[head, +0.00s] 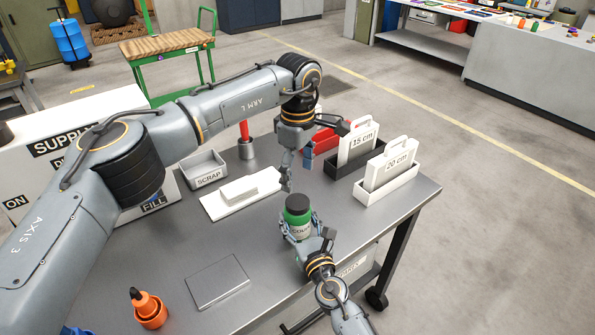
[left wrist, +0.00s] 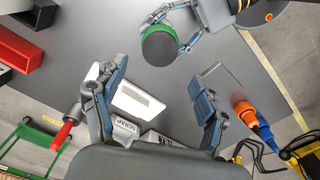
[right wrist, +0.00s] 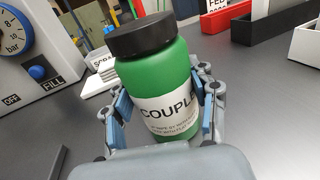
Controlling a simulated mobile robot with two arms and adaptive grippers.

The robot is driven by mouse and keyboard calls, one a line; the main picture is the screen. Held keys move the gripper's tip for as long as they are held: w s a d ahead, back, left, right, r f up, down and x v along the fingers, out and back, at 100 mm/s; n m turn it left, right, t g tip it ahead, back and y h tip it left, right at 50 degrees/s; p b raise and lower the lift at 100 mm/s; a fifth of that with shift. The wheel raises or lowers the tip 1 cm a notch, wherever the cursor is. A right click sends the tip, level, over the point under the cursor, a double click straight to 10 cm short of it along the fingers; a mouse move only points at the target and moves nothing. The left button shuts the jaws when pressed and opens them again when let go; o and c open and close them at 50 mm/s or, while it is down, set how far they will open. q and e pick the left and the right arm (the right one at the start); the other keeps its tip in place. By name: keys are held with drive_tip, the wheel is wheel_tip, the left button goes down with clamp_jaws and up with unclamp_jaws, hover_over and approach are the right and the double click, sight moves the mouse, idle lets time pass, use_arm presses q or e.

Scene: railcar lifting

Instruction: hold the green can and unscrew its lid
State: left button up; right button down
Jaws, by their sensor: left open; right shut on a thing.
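My right gripper (head: 303,232) is shut around the can's body, one finger on each side of the label. My left gripper (head: 287,170) is open and empty, pointing down above and behind the can. In the left wrist view the lid (left wrist: 159,48) lies beyond the open fingers (left wrist: 155,95), apart from them.
A white block on a plate (head: 238,192) and a SCRAP bin (head: 204,170) lie left of the can. White and dark holders with 15 cm and 20 cm plates (head: 388,168) stand behind right. An orange bottle (head: 149,309) and a flat grey plate (head: 217,281) are at front left.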

sight(298, 201)
use_arm(q)
drive_tip(key=m, duration=0.5)
drive_tip(key=shift+m, duration=0.4)
drive_tip(key=m, duration=0.3)
drive_tip(key=shift+f, duration=4.05)
